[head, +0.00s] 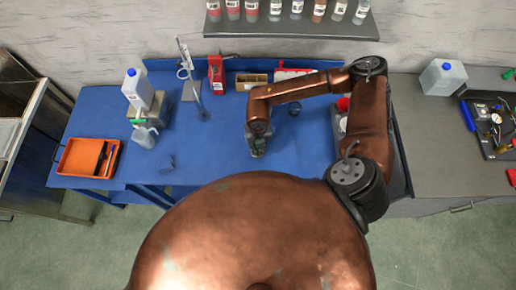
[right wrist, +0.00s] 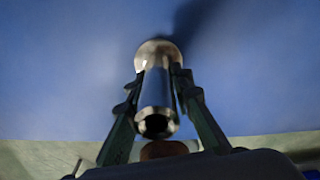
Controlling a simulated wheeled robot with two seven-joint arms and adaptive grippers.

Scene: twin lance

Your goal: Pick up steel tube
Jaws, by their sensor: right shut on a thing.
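The steel tube (right wrist: 157,92) is a shiny grey cylinder with a dark open end toward the camera and a wider round part at its far end. My right gripper (right wrist: 157,88) is shut on it, one finger on each side. In the head view, my right gripper (head: 258,150) is over the front middle of the blue table (head: 220,160). The tube is too small there to tell from the fingers. I cannot tell whether its far end touches the table. My left gripper is not in view.
To the left are an orange tray (head: 72,158), a white jug (head: 138,90) and a clear beaker (head: 166,163). A metal stand (head: 190,80), a red device (head: 216,72) and a wooden box (head: 250,82) are at the back. The table between beaker and gripper is clear.

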